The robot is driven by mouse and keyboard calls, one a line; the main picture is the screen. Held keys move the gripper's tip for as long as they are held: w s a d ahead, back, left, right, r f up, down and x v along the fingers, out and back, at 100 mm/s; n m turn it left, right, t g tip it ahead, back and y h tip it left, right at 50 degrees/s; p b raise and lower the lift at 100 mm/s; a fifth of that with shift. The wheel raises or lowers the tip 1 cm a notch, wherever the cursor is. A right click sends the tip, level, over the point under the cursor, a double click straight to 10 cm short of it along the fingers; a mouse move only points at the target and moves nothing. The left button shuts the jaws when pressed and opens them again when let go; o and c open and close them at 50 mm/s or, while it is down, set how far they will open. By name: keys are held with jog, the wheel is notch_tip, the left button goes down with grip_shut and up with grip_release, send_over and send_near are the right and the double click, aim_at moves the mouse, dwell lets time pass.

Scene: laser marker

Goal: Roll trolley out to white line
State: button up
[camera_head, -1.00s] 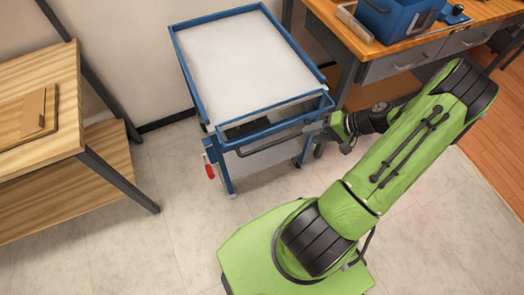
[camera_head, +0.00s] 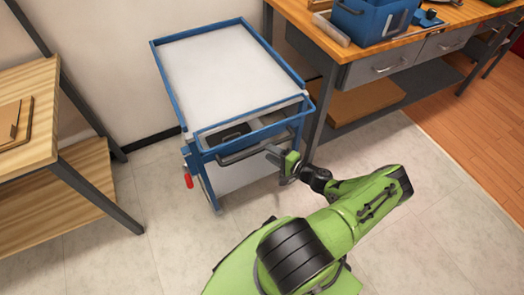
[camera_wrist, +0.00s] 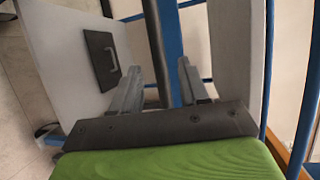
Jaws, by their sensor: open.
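The trolley (camera_head: 225,75) is a blue frame with a white top, standing against the wall. A dark bar handle (camera_head: 240,156) runs across its near end, and a red part (camera_head: 188,181) shows low on its left side. My gripper (camera_head: 275,155) is at the right part of this handle. In the wrist view my gripper (camera_wrist: 158,75) is open, with a dark bar (camera_wrist: 154,35) and a blue post running up between or behind its fingers. Contact with the handle cannot be told. The white line is not in view.
A wooden shelf unit (camera_head: 85,165) stands to the left, its dark leg reaching the floor. A workbench (camera_head: 385,45) with a blue box (camera_head: 365,18) stands close to the trolley's right. Tiled floor (camera_head: 130,265) is clear in front of the trolley.

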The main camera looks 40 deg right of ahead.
jog(key=w, duration=0.3)
jog(key=w+f+b, duration=0.1)
jog(key=shift+w+a, duration=0.25)
jog(key=shift+w, duration=0.05)
jog(key=shift+r, duration=0.1)
grip_shut()
